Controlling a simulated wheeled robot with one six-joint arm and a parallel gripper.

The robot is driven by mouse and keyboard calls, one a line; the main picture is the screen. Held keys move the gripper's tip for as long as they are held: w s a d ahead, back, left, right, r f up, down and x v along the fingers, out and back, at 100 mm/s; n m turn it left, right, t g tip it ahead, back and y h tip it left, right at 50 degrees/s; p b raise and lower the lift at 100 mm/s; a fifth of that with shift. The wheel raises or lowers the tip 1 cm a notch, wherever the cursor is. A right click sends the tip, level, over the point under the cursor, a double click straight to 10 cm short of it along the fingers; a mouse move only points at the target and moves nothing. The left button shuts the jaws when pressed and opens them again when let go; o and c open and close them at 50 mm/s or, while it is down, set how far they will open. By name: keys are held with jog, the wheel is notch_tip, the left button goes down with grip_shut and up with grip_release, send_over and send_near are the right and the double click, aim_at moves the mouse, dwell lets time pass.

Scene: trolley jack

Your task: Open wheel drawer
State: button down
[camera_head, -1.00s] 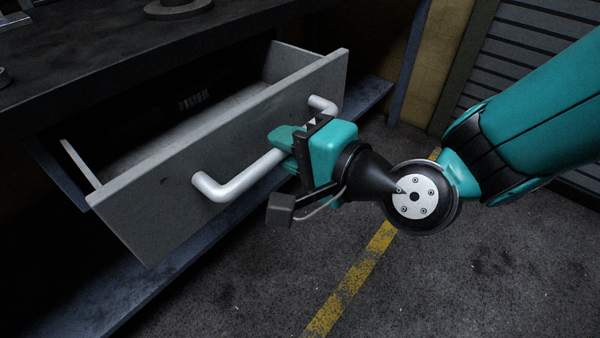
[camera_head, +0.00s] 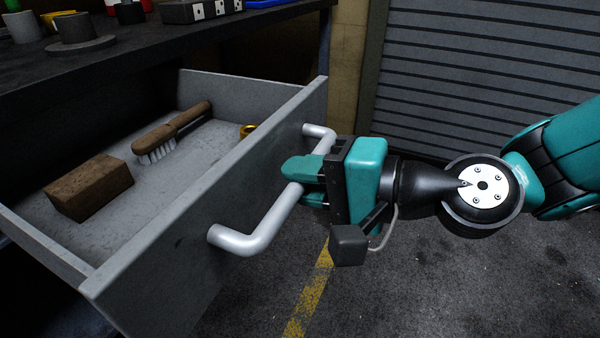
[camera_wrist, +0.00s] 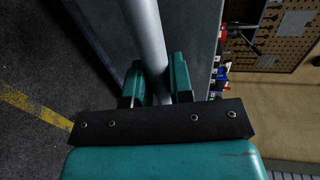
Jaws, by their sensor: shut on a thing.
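The grey wheel drawer (camera_head: 190,235) stands well out from under the dark workbench in the head view, with its inside open to view. A pale metal bar handle (camera_head: 268,222) runs along its front. My gripper (camera_head: 303,182) is shut on the handle's middle. In the wrist view the handle (camera_wrist: 143,35) passes between my two teal fingers (camera_wrist: 158,82). Inside the drawer lie a brown block (camera_head: 90,187), a wooden-handled brush (camera_head: 172,132) with white bristles, and a small yellow item (camera_head: 248,130) partly hidden by the drawer front.
The dark workbench (camera_head: 110,52) above carries cups, a black case (camera_head: 200,10) and a round base. A grey slatted shutter (camera_head: 480,80) stands behind. Dark floor with a yellow line (camera_head: 310,290) is free below. A pegboard with tools (camera_wrist: 280,35) shows in the wrist view.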

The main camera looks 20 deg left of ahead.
jog(key=shift+d, duration=0.1)
jog(key=c, duration=1)
grip_release()
jog(key=shift+w, duration=0.1)
jog(key=shift+s+d+r+b, duration=0.1)
jog(key=shift+d+r+b, duration=0.45)
jog(key=shift+d, duration=2.3)
jog(key=shift+s+d+r+b, duration=0.1)
jog(key=shift+d+r+b, duration=0.5)
jog(key=shift+d, duration=2.2)
jog(key=shift+s+d+r+b, duration=0.1)
jog(key=shift+d+r+b, duration=0.45)
jog(key=shift+d, duration=2.3)
